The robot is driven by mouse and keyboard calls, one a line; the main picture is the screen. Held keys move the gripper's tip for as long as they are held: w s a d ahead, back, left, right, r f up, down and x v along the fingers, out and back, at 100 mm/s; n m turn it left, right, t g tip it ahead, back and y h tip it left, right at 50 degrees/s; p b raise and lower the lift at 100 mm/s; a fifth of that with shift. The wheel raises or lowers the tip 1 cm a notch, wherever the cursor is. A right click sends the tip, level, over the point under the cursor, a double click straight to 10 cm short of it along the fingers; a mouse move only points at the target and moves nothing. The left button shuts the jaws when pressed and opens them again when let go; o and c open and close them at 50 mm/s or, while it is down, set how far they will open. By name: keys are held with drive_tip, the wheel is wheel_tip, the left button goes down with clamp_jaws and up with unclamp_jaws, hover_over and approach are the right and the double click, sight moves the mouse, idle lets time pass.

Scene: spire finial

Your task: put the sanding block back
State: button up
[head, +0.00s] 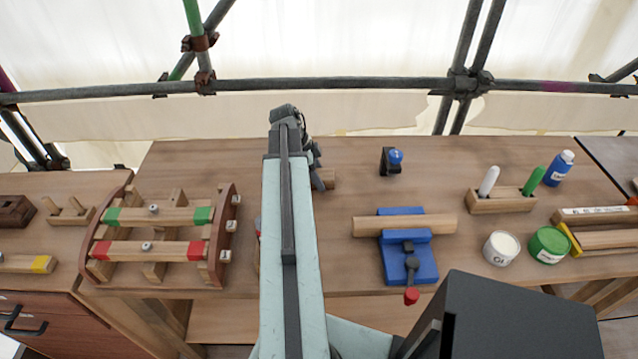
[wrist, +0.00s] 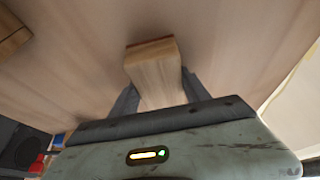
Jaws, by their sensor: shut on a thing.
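The sanding block (wrist: 153,72) is a pale wooden block with a thin reddish-brown layer along its far edge in the wrist view. My gripper (wrist: 160,82) is shut on it, with one dark finger on each side. In the head view my gripper (head: 312,165) is over the back middle of the workbench (head: 230,155), and the block (head: 328,178) shows as a small wooden piece at its right. My arm hides part of the bench below. I cannot tell whether the block touches the bench top.
A blue vise (head: 412,262) holds a wooden bar to the right. A black stand with a blue knob (head: 394,157) is behind it. A wooden rack (head: 226,228) stands left. A marker holder (head: 502,203), white pot (head: 501,249) and green pot (head: 548,245) stand right. Scaffold pipes cross behind.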

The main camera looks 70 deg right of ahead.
drive_tip(key=o, duration=1.5)
drive_tip(key=shift+c, duration=0.2)
drive_tip(key=shift+w+r+p, duration=0.1)
drive_tip(key=shift+r+p, duration=0.4)
drive_tip(key=shift+r, duration=0.05)
drive_tip(key=p+v, duration=0.9)
drive_tip(key=v, duration=0.1)
drive_tip(key=shift+r+p, duration=0.3)
drive_tip(key=shift+p, duration=0.1)
drive_tip(key=shift+w+a+r+p, duration=0.15)
drive_tip(key=shift+w+r+p, duration=0.1)
drive_tip(key=shift+r+p, duration=0.05)
